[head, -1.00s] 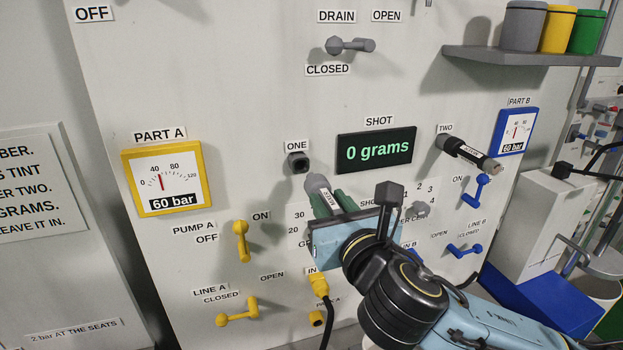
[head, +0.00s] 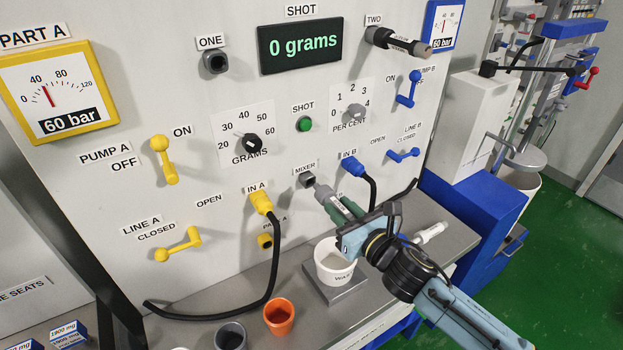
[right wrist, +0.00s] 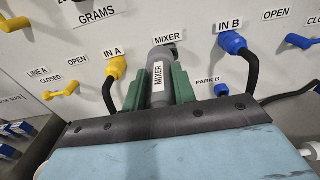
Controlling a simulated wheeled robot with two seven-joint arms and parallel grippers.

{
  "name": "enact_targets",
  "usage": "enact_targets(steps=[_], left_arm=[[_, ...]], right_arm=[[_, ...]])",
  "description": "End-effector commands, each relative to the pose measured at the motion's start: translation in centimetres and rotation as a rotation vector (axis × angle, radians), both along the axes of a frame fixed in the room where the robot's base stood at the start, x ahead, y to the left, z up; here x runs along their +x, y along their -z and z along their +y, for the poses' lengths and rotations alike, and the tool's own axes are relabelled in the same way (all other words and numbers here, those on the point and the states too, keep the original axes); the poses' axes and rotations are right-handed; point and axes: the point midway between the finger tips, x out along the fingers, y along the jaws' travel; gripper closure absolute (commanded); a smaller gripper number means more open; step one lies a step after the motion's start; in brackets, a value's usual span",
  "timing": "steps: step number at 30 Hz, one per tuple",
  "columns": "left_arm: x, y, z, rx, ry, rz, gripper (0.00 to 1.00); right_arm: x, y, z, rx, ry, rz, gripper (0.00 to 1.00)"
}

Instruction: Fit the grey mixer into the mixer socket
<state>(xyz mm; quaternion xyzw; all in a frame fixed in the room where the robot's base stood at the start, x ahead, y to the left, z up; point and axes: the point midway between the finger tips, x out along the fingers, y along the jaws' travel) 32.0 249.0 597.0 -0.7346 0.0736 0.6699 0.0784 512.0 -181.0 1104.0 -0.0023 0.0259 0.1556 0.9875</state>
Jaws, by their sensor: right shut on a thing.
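The grey mixer (head: 328,197) is a short cylinder with a white MIXER label, which shows in the right wrist view (right wrist: 158,78). My right gripper (head: 344,209) is shut on it, with green fingers on both sides. The mixer socket (head: 308,180) is a dark square fitting on the panel under the MIXER label. The mixer's far end is just below and right of the socket in the head view; I cannot tell whether they touch. In the right wrist view the mixer largely hides the socket. My left gripper is not in view.
The yellow IN A plug (head: 261,202) and blue IN B plug (head: 352,166), with black hoses, flank the socket. A white waste cup (head: 333,262) stands on a grey block below. An orange cup (head: 279,317) and a dark cup (head: 230,337) stand on the bench.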

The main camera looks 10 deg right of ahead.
Motion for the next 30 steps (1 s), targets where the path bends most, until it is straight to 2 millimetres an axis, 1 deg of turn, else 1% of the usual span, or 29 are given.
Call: enact_targets(steps=[1, 3, 6, 21, 26, 30], left_arm=[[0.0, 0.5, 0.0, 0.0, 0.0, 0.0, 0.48], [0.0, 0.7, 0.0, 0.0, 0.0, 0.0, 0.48], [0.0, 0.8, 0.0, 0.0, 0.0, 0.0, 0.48], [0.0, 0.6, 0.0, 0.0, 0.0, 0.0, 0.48], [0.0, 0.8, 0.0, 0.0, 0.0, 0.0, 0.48], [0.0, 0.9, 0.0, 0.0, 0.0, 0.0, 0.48]], right_arm=[[-0.5, 1.5, -0.8, 0.001, 0.002, 0.006, 1.0], [-0.9, 2.6, -1.5, 0.0, 0.001, 0.005, 1.0], [-1.2, 3.4, -2.1, -0.001, 0.0, 0.004, 1.0], [-1.4, 3.5, -2.3, -0.007, -0.002, 0.001, 1.0], [-0.2, 3.5, -1.9, -0.005, -0.001, -0.001, 1.0], [1.1, 3.5, -1.5, -0.005, -0.001, -0.001, 1.0]])
